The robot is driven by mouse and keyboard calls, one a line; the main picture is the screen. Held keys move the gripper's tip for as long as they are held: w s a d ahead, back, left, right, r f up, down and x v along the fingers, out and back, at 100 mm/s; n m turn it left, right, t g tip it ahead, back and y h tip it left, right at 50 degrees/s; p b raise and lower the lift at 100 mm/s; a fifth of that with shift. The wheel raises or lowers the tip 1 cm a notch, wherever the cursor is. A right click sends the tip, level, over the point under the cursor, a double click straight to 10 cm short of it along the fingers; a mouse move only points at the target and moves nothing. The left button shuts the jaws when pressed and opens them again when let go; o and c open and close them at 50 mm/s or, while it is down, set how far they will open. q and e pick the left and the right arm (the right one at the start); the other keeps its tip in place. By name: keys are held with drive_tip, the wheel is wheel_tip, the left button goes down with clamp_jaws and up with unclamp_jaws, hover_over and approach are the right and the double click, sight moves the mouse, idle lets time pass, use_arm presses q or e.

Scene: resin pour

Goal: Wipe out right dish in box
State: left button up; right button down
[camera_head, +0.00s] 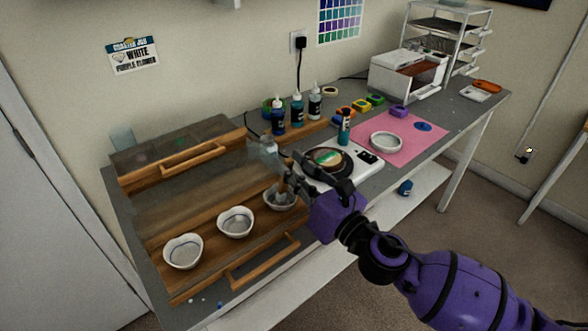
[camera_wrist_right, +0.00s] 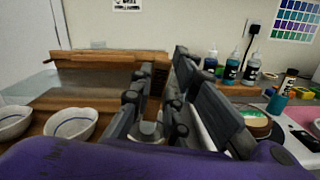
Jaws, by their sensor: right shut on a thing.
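The wooden box (camera_head: 205,265) lies open on the left of the bench. Three pale bowl-like dishes stand in it: the left dish (camera_head: 183,251), the middle dish (camera_head: 235,222) and the right dish (camera_head: 279,199). My right gripper (camera_head: 290,180) is over the right dish, its fingers reaching down to the dish's rim and hiding part of it. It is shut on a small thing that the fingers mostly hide. In the right wrist view, the fingers (camera_wrist_right: 160,110) stand in front of a pale rounded shape (camera_wrist_right: 150,131), likely the right dish. My left gripper is out of view.
A turntable (camera_head: 328,163) stands close to the right of my gripper. Several bottles (camera_head: 297,110) stand behind it. A wooden handle (camera_head: 265,261) is at the box's front edge.

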drive_tip(key=shift+r, duration=0.1)
drive_tip(key=shift+f+b, duration=0.35)
drive_tip(key=shift+f, duration=0.4)
idle(0.6)
drive_tip(key=shift+r, duration=0.1)
